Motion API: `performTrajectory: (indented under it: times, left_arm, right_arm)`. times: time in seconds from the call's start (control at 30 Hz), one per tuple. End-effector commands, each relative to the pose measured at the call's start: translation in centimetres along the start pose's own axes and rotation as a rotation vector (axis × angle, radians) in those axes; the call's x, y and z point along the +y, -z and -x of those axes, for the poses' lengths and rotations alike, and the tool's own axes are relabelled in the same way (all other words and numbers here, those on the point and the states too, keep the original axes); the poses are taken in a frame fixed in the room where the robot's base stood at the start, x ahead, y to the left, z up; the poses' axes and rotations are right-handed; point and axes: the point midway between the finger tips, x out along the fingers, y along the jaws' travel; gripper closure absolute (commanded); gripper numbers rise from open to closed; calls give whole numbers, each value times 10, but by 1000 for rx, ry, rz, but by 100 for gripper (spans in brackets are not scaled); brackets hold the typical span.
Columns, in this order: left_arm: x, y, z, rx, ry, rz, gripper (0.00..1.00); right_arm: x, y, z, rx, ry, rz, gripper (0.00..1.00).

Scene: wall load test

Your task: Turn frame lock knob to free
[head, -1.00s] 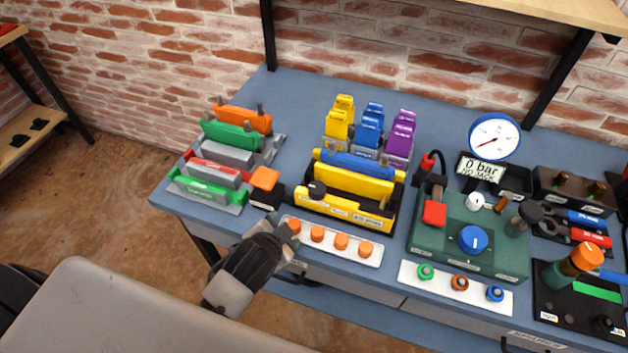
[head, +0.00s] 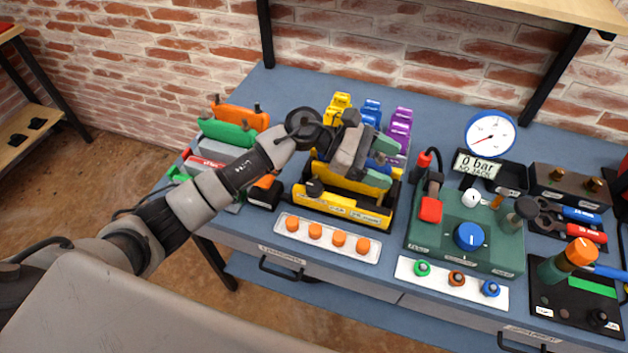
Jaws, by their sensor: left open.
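The yellow frame (head: 338,205) stands on the blue bench, left of the middle. A black knob (head: 314,187), which looks like the frame lock knob, sits at the left end of its front bar. Which way the knob points is too small to tell. My left gripper (head: 381,163) is over the right, rear part of the frame. Its two fingers with green-grey pads are apart, and no object shows between them. It is to the right of the knob and apart from it. The gripper hides much of the frame's rear and the blue block in it. My right gripper is not in view.
A white tray with orange pegs (head: 325,239) lies in front of the frame. A green pump panel (head: 466,232) with a blue knob and a gauge (head: 490,134) stands to the right. Yellow, blue and purple blocks (head: 400,128) are behind. Colored bars (head: 228,132) lie left, partly behind my arm.

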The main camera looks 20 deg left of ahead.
Motion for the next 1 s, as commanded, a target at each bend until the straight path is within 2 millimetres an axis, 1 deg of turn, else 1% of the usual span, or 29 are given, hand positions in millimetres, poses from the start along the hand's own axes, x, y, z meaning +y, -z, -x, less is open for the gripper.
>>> performTrajectory:
  times: [0.03, 0.07, 0.1, 0.17, 0.23, 0.3, 0.4, 0.5, 0.57, 0.67, 0.77, 1.0]
  left_arm:
    - [5, 12, 11, 117, 78, -96, 31]
    - [6, 20, 18, 188, 133, -150, 31]
    - [8, 31, 31, 282, 206, -214, 31]
    - [12, 45, 52, 411, 314, -290, 31]
    - [17, 57, 81, 542, 431, -348, 31]
    - [21, 64, 107, 646, 531, -380, 31]
    - [25, 68, 136, 745, 634, -396, 31]
    - [26, 70, 152, 793, 691, -397, 31]
    - [26, 71, 155, 804, 705, -398, 31]
    - [21, 77, 151, 804, 711, -395, 31]
    - [14, 88, 143, 802, 711, -394, 31]
    - [-5, 123, 119, 800, 709, -394, 31]
  right_arm:
    - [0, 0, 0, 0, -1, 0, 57]
    - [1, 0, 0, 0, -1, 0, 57]
    - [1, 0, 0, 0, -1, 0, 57]
    - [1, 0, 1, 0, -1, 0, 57]
    - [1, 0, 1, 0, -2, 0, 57]
    - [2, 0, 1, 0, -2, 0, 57]
    - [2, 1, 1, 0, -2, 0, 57]
    - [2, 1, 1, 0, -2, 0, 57]
    - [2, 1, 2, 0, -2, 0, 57]
    - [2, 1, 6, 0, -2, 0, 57]
    - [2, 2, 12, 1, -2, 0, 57]
    - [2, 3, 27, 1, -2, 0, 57]
